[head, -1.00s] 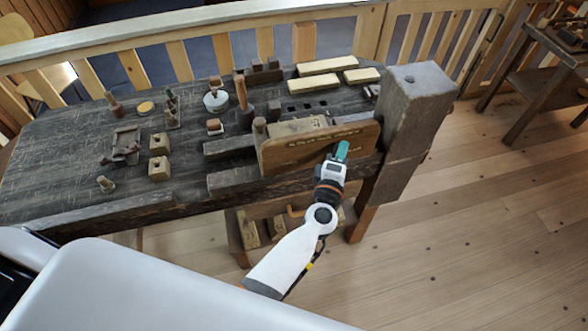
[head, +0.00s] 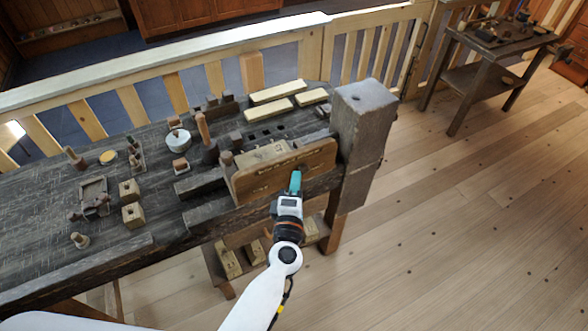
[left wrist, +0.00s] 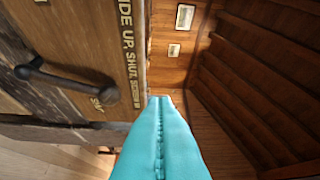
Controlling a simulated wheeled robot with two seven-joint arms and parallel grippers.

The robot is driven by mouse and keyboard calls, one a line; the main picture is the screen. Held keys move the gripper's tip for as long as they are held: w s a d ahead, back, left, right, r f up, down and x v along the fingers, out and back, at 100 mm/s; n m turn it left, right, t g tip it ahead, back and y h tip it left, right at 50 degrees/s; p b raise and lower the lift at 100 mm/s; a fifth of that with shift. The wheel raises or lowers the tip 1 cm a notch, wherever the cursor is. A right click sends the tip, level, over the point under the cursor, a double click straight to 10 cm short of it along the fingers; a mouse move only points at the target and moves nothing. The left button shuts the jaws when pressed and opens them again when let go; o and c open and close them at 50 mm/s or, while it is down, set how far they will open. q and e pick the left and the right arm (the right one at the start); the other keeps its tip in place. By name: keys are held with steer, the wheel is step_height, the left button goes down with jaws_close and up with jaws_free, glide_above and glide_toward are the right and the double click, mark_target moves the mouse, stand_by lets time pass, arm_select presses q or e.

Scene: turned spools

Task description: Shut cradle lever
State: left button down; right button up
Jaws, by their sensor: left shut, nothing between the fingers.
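My left gripper (head: 295,182) shows teal fingers, shut and empty, in front of the lettered wooden board (head: 275,178) on the near side of the bench. In the left wrist view its closed fingers (left wrist: 160,112) point forward. A dark lever (left wrist: 62,80) with a round knob sticks out from a wooden face at the left of that view. The fingers are apart from the lever, to its right. Lettering (left wrist: 130,45) including "UP, SHUT" runs along that face. I cannot tell whether this lever belongs to the cradle. My right gripper is not in view.
The dark workbench (head: 150,225) carries several small wooden blocks, turned pieces and a round white pot (head: 178,139). A thick wooden post (head: 360,120) stands at the board's right end. A slatted railing (head: 160,75) runs behind. The floor to the right is open.

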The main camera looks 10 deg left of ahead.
arm_select(q)
steer(key=s, duration=0.1)
steer(key=s+d+r+p, duration=0.1)
steer(key=s, duration=0.2)
steer(key=shift+s+d+r, duration=0.15)
steer(key=shift+s+r, duration=0.05)
steer(key=shift+r, duration=0.1)
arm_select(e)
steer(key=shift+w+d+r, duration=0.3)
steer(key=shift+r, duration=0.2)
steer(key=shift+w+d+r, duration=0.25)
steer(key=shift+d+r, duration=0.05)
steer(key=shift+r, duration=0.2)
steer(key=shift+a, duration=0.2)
